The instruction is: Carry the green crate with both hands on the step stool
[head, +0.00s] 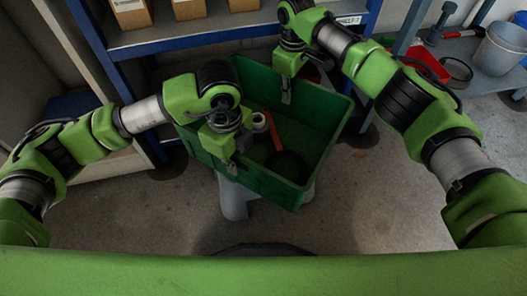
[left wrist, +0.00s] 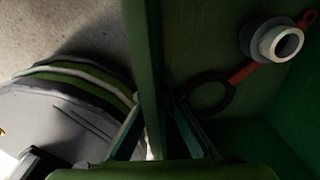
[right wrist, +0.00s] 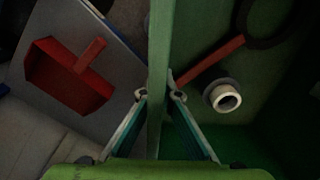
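The green crate (head: 262,185) is at the centre of the head view, turned at an angle, above a grey step stool (head: 234,200). I cannot tell whether it rests on the stool or hangs just over it. My left gripper (head: 232,166) has its fingers on both sides of the near-left crate wall (left wrist: 146,70), closed in on it. My right gripper (head: 287,97) pinches the far crate wall (right wrist: 159,60) between its fingertips. Inside the crate lie a red-handled tool (head: 272,128) with a dark ring and a pale round fitting (head: 258,122).
A blue shelf (head: 205,32) with cardboard boxes stands behind. At the right, a grey surface holds a red dustpan (head: 430,62) and a metal bucket (head: 500,47). Bare concrete floor (head: 370,205) lies to the right of the stool.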

